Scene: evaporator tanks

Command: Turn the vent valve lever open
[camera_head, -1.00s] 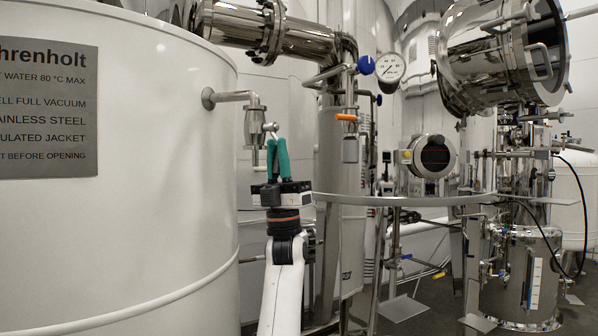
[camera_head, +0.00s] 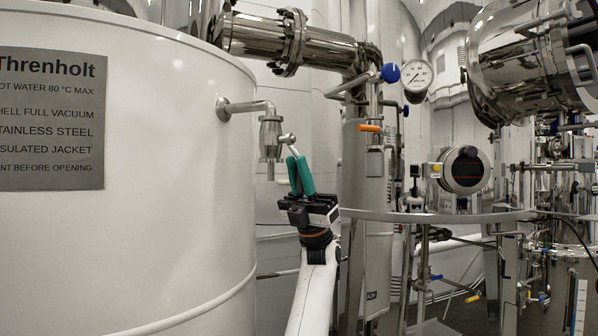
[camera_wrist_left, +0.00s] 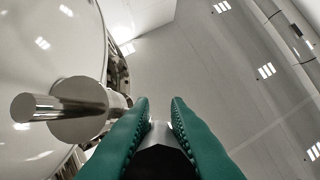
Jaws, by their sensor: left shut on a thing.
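The vent valve (camera_head: 270,138) is a steel body hanging from a short elbow pipe on the side of the white tank. Its lever (camera_head: 287,139) is a small steel arm with a rounded joint, sticking out to the right and down. My left gripper (camera_head: 297,160) has green fingers pointing up and is shut on the lever's end, which the fingers mostly hide. In the left wrist view, a pale cylindrical end of the lever (camera_wrist_left: 160,134) shows between the two green fingers. The valve's steel outlet and round body (camera_wrist_left: 85,108) show to their left. My right gripper is not in view.
The large white tank (camera_head: 200,240) with a grey nameplate (camera_head: 50,118) fills the left. A steel column with a blue knob (camera_head: 390,73), an orange handle (camera_head: 370,128) and a pressure gauge (camera_head: 416,76) stands right of my gripper. A curved grey rail (camera_head: 430,216) runs behind.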

